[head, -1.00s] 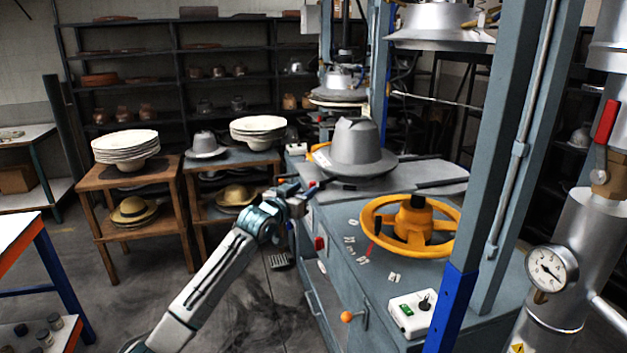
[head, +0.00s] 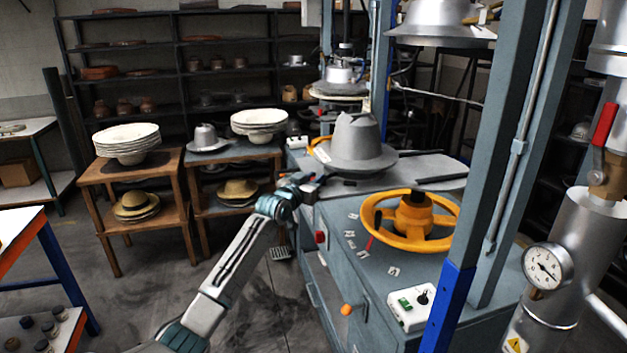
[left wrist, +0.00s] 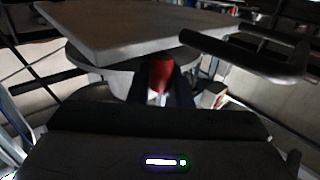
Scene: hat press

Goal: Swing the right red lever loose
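In the left wrist view a red lever (left wrist: 161,72) stands between the two dark fingers of my left gripper (left wrist: 160,92), under the edge of a grey plate. The red fills the gap between the fingers, and the gripper looks shut on it. In the head view my left gripper (head: 309,187) is at the left edge of the press table, below the grey hat (head: 357,147); the lever is mostly hidden there. Another red lever (head: 606,123) is on the metal pipe at the far right, with no gripper near it. My right gripper is not in view.
The press bench carries a yellow handwheel (head: 414,238) and a white switch box (head: 410,306). A blue-grey post (head: 505,160) stands at its right. Wooden stands (head: 130,178) with plates and hats are at the left. Open floor lies between them and the bench.

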